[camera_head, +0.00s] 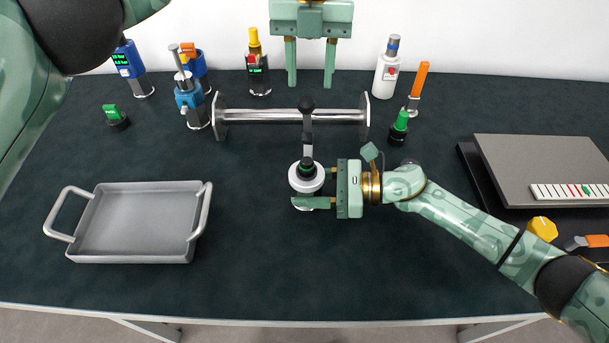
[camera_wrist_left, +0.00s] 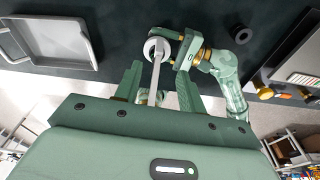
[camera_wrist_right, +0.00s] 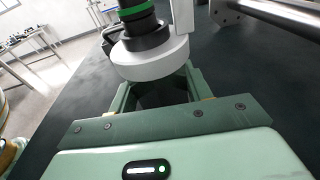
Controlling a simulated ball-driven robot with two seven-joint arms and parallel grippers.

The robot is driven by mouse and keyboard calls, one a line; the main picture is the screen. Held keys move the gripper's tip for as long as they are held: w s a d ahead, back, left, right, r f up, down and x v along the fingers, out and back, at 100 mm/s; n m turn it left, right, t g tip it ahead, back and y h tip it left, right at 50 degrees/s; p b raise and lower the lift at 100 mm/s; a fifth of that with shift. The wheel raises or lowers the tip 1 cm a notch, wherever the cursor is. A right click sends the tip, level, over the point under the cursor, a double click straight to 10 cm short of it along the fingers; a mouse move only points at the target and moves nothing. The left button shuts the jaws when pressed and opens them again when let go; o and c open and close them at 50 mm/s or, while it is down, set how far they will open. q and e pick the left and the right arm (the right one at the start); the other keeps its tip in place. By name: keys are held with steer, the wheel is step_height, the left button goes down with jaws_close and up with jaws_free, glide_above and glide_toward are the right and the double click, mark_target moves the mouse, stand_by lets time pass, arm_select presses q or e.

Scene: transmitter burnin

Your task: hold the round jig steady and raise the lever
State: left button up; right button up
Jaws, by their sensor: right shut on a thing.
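The round jig (camera_head: 306,183) is a white ring with a black and green top, standing on the dark table in mid-view. The lever (camera_head: 308,137) runs from the jig toward the horizontal rod and ends in a black ball knob. My right gripper (camera_head: 317,187) is shut on the jig from the right; the white ring (camera_wrist_right: 150,62) sits between its fingers in the right wrist view. My left gripper (camera_head: 311,86) is open and empty, beyond the knob, fingers pointing toward it. In the left wrist view the lever (camera_wrist_left: 154,88) shows between its spread fingers.
A metal rod with end discs (camera_head: 255,115) lies behind the jig, beside the lever. A grey tray (camera_head: 135,255) is at left and a grey slab (camera_head: 545,160) at right. Several small devices line the back. The front middle of the table is clear.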

arm_select(q)
steer(key=r, duration=0.5)
steer(key=shift+w, duration=0.35)
stand_by(0.3)
